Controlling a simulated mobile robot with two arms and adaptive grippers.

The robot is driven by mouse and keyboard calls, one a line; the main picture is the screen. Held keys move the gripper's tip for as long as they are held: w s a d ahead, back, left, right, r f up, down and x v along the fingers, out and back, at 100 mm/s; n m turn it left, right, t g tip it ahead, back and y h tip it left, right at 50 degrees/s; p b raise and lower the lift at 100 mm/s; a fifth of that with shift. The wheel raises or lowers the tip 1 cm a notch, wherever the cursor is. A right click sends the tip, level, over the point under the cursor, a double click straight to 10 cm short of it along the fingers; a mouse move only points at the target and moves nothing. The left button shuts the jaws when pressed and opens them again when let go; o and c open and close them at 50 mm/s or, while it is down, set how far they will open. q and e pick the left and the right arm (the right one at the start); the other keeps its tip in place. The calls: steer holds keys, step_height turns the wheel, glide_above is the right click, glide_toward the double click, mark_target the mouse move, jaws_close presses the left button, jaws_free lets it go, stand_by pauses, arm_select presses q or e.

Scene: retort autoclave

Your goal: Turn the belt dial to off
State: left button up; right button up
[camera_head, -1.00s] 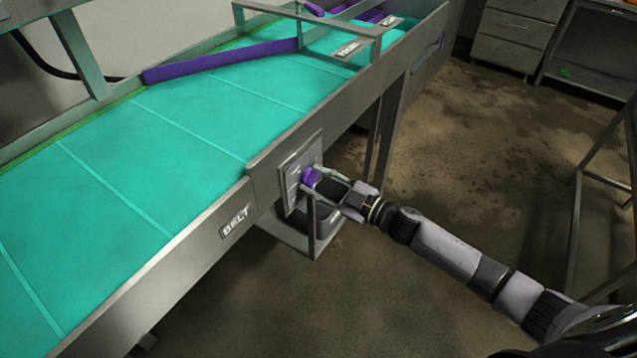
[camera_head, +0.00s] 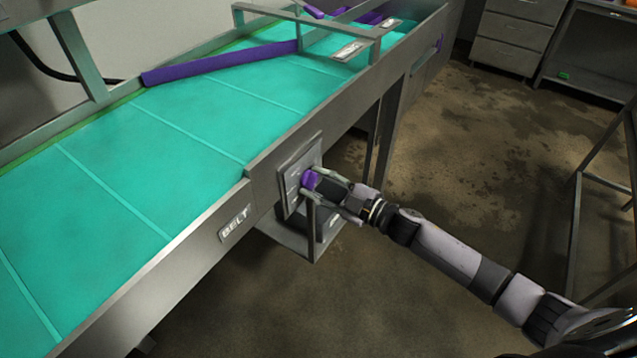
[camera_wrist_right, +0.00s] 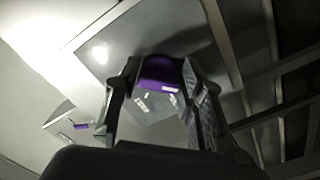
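The belt dial is a purple knob (camera_head: 310,180) on a grey plate (camera_head: 291,187) fixed to the conveyor's side, up and right of the BELT label (camera_head: 235,225). My right gripper (camera_head: 312,184) is at the knob, one finger on each side. In the right wrist view the purple knob (camera_wrist_right: 160,77) fills the space between the fingertips (camera_wrist_right: 160,68), which appear to touch its sides. Small white marks (camera_wrist_right: 142,103) show on the plate near the knob, too small to read. My left gripper is not in view.
The conveyor's green belt (camera_head: 150,150) runs along the left, with a purple bar (camera_head: 220,62) across it. A grey box-like bracket (camera_head: 305,238) hangs below the plate. A metal frame (camera_head: 577,200) stands at the right. The floor between is clear.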

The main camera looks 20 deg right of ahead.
steer(key=o, duration=0.4)
steer(key=v, duration=1.2)
stand_by(0.3)
